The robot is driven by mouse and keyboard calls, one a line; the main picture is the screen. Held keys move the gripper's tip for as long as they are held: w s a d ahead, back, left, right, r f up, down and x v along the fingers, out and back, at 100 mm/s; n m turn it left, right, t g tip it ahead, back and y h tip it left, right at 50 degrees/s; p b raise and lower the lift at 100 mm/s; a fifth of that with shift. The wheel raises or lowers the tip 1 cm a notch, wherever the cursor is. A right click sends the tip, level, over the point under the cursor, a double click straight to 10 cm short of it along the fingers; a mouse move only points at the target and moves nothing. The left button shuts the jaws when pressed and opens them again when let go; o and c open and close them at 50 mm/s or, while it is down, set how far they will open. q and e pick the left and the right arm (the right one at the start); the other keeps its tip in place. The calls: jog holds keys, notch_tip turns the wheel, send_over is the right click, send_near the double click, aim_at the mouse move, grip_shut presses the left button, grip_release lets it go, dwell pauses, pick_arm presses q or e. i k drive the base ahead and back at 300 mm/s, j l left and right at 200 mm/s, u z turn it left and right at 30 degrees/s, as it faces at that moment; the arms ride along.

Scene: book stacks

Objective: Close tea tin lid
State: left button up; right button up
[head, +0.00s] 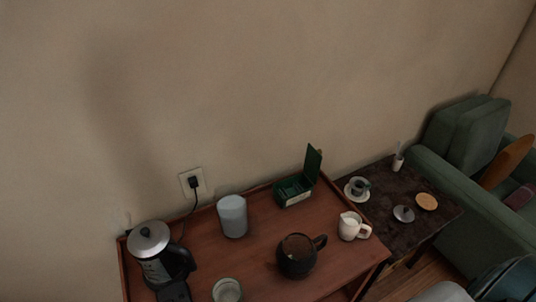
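The green tea tin (294,190) stands at the back right of the reddish wooden tray-topped table (262,226). Its hinged lid (313,164) is open and stands roughly upright on the tin's right side. The inside of the tin looks dark, with dividers or contents too small to make out. Neither of my grippers shows in the head view.
A kettle (150,250), grey canister (232,216), dark teapot (296,257), cream jug (351,227) and glass jar (227,290) share the table. A dark side table (401,228) and green armchair (470,150) stand right. A wall lies behind.

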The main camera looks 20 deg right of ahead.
aim_at(313, 159)
jog(key=l+u, duration=0.1)
jog(key=l, duration=0.35)
jog(key=k+l, duration=0.1)
jog(key=l, duration=0.35)
jog(key=l+u, duration=0.15)
jog(key=l, duration=0.3)
jog(key=k+l+u, duration=0.1)
jog(key=l, duration=0.3)
jog(key=k+l, duration=0.1)
jog(key=l, duration=0.35)
jog(key=k+l+u, duration=0.15)
jog(key=l, duration=0.7)
jog(key=k+l+u, duration=0.15)
jog(key=l, duration=0.25)
